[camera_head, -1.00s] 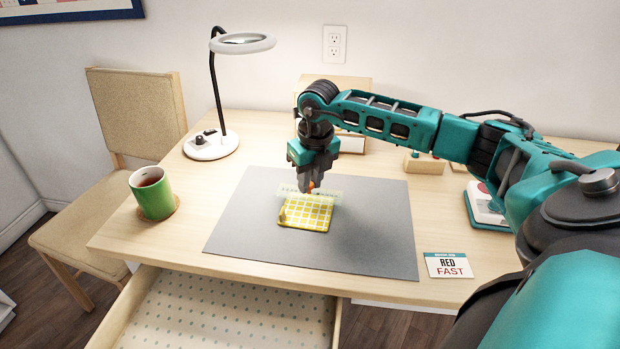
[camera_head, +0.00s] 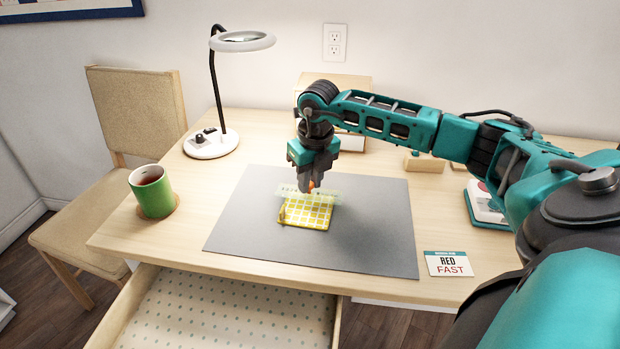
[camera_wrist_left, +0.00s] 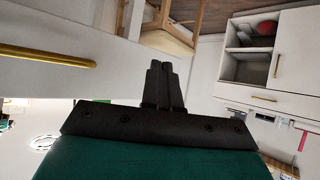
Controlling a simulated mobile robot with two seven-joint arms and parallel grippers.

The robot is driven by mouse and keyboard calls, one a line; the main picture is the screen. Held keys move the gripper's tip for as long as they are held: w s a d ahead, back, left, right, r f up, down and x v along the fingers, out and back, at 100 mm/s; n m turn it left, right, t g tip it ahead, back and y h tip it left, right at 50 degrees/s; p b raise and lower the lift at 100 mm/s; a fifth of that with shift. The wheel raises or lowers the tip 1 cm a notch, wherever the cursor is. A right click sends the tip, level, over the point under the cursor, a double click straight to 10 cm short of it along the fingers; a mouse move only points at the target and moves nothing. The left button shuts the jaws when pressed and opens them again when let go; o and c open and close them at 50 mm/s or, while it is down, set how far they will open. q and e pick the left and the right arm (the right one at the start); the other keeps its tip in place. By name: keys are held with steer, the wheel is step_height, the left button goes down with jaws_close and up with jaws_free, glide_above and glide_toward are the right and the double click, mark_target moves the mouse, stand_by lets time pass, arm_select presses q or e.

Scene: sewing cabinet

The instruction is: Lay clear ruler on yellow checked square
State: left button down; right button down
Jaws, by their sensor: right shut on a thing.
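The yellow checked square (camera_head: 308,215) lies flat on the grey mat on the table. The clear ruler (camera_head: 292,191), a pale greenish see-through strip with markings, is at the back edge of the square and seems tilted up. I cannot tell whether its lower edge touches the cloth. My right gripper (camera_head: 308,186) points down over the back of the square and is shut on the ruler. My left gripper (camera_wrist_left: 165,84) shows only in the left wrist view. Its fingers are together with nothing between them, away from the mat.
The grey mat (camera_head: 370,240) has free room around the square. A green mug (camera_head: 153,196) stands at the left, with a magnifier lamp (camera_head: 210,145) behind it. A "RED FAST" card (camera_head: 449,264) lies at the right front. An open drawer (camera_head: 230,310) sticks out in front.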

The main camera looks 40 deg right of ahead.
steer(key=shift+f, duration=0.15)
stand_by(0.4)
steer(key=shift+f, duration=0.2)
stand_by(0.3)
stand_by(0.5)
steer(key=shift+f+b, duration=0.35)
steer(key=shift+f, duration=0.05)
steer(key=shift+f, duration=0.35)
stand_by(0.9)
steer(key=c, duration=0.9)
jaws_free()
